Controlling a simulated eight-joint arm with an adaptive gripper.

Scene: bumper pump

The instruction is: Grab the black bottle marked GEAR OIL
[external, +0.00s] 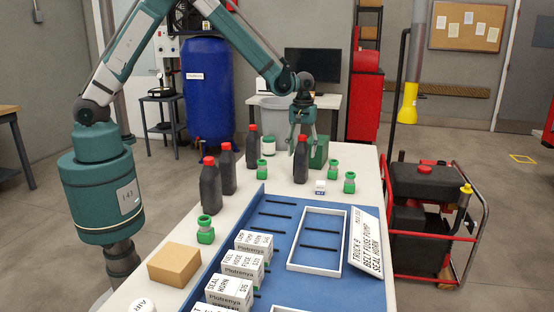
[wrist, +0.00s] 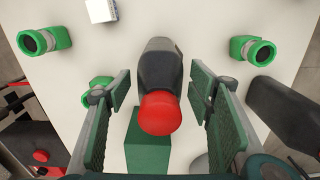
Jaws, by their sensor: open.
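A black bottle with a red cap (external: 301,162) stands upright on the white table, with my gripper (external: 302,130) directly above and around its top. In the wrist view the bottle (wrist: 160,68) lies between the two open fingers of my gripper (wrist: 160,92), with a gap on each side. No label is readable on it, so I cannot tell whether it is marked GEAR OIL. Other black bottles with red caps stand to the left: one at the back (external: 253,149), one in the middle (external: 227,172) and one nearer (external: 210,188). Their markings are also not readable.
Green fittings (external: 349,182) stand around the bottle. A green block (external: 319,152) is close behind my gripper. Another black bottle (wrist: 285,112) is right of the fingers in the wrist view. A blue tray (external: 271,215) with white boxes (external: 243,265) fills the table's near part.

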